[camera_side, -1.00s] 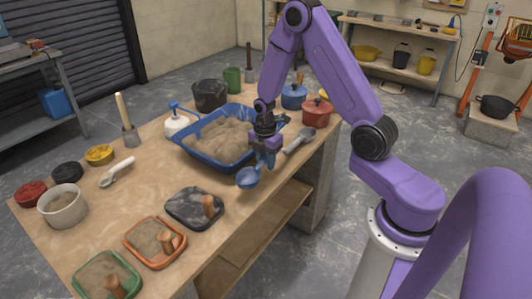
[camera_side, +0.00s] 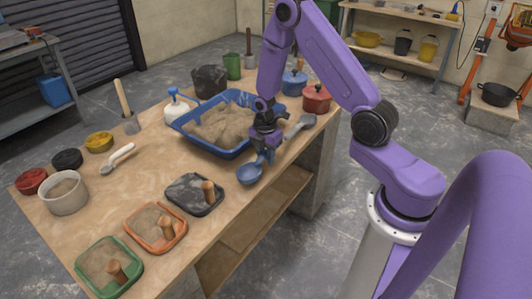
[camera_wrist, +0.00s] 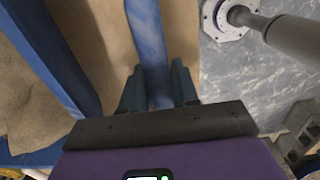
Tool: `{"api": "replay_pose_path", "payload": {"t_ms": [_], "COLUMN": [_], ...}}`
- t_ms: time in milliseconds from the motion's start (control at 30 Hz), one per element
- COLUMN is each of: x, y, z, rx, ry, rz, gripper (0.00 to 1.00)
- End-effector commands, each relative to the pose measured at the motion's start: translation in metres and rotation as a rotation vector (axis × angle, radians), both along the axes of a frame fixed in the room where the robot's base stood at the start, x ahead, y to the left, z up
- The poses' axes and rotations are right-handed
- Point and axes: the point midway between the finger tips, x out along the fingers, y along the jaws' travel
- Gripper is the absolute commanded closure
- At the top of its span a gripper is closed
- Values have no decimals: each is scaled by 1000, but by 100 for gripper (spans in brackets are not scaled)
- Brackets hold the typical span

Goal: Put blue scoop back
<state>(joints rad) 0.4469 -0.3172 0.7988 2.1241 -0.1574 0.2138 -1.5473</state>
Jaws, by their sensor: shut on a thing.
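The blue scoop (camera_side: 250,174) is by the long front edge of the workbench, its bowl toward the lower left in the side view. My gripper (camera_side: 266,154) points down and is shut on its handle. In the wrist view the blue handle (camera_wrist: 149,42) runs between the two fingers of my gripper (camera_wrist: 158,85); the bowl is out of that view. The scoop is at or just above the bench top; I cannot tell whether it touches. The blue tub (camera_side: 196,143) of sandy mortar is just behind and left of my gripper.
A grey scoop (camera_side: 299,126) lies right of my gripper, near a red pot (camera_side: 317,99) and a blue pot (camera_side: 294,84). A black tray (camera_side: 180,203), an orange tray (camera_side: 139,242) and a green tray (camera_side: 91,279) line the front left.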

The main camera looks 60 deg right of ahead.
Motion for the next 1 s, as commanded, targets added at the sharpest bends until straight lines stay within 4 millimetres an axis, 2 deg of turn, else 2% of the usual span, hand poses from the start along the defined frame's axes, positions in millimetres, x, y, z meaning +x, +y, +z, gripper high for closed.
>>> {"api": "replay_pose_path", "payload": {"t_ms": [1000], "x": [0], "y": [0], "z": [-9], "rx": [0], "ry": [0], "rz": [-1], "gripper": [100]}}
